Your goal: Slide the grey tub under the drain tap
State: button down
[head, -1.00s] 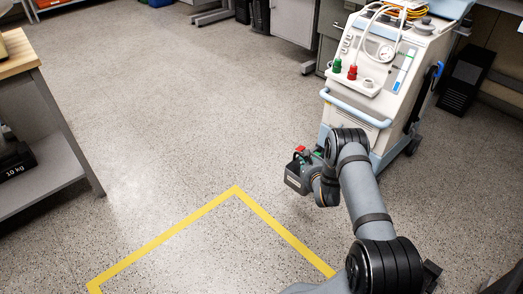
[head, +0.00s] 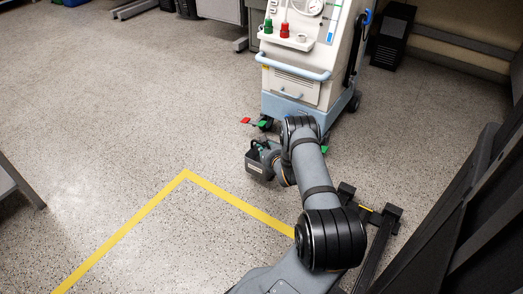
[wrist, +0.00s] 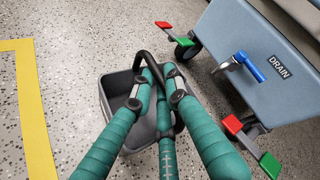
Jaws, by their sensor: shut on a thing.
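The grey tub (head: 256,166) is an open box with a dark arched handle (wrist: 148,66). It is on or close to the floor in front of the pump machine. My gripper (wrist: 160,76) has green fingers and is shut on the handle, above the tub (wrist: 118,84). The drain tap (wrist: 226,65) has a blue lever (wrist: 250,66) and sticks out of the machine's blue-grey base beside the word DRAIN. In the wrist view the tub is left of and below the tap, apart from it. My arm hides part of the tub in the head view.
The machine (head: 300,70) stands on castors. Red and green pedals (wrist: 176,33) jut from its base, with another pair (wrist: 250,143) to the right of the tub. Yellow floor tape (head: 125,228) lies to the left.

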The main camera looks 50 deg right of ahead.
jog(key=d+f+b, duration=0.1)
jog(key=f+b, duration=0.1)
jog(key=d+f+b, duration=0.1)
jog(key=b, duration=0.1)
jog(key=shift+w+d+f, duration=0.1)
jog(key=shift+f, duration=0.3)
jog(key=d+b, duration=0.2)
jog(key=d, duration=0.1)
jog(key=d+b, duration=0.2)
jog(key=shift+w+d+r, duration=0.1)
jog(key=shift+w, duration=0.2)
jog(key=shift+w+d+r+b, duration=0.15)
jog(key=shift+d+b, duration=0.5)
jog(key=shift+d, duration=0.4)
jog(key=shift+f, duration=0.4)
jog(key=c, duration=1.6)
grip_release()
jog(key=v, duration=1.2)
